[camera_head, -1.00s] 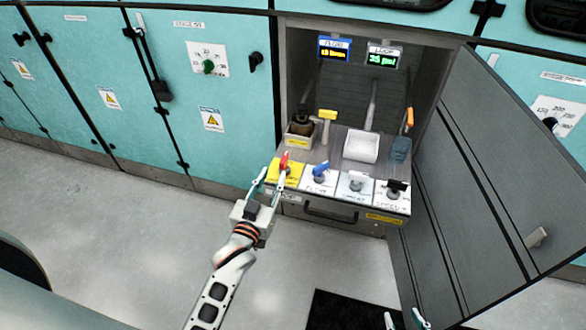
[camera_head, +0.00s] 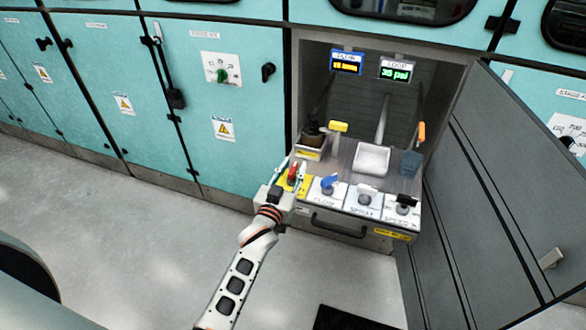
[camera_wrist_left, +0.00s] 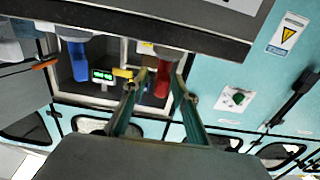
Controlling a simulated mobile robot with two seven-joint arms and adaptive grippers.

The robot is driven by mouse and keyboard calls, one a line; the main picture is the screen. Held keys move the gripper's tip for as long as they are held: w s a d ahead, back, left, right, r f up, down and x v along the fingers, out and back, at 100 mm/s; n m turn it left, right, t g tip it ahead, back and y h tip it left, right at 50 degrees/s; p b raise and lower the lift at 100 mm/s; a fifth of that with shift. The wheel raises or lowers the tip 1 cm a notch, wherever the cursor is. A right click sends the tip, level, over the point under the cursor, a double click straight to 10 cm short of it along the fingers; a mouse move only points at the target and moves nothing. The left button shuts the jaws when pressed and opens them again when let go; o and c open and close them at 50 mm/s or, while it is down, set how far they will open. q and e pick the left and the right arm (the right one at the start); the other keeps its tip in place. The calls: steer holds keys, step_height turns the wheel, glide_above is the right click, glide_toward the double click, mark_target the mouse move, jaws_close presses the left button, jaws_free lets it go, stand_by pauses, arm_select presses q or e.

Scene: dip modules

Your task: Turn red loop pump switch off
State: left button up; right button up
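The red switch handle (camera_head: 292,171) stands on a yellow plate at the left end of the row of switches on the pulled-out panel. My left gripper (camera_head: 289,177) is at this switch, with its fingers on either side of the handle. In the left wrist view the red handle (camera_wrist_left: 162,82) shows between the two fingertips (camera_wrist_left: 161,80), which look apart. Whether a fingertip touches it, I cannot tell. My right gripper is not in view.
Behind are a white tray (camera_head: 371,159), a yellow-handled valve (camera_head: 338,127) and two displays. An open grey door (camera_head: 480,190) bounds the right side.

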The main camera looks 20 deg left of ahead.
arm_select(q)
jaws_close()
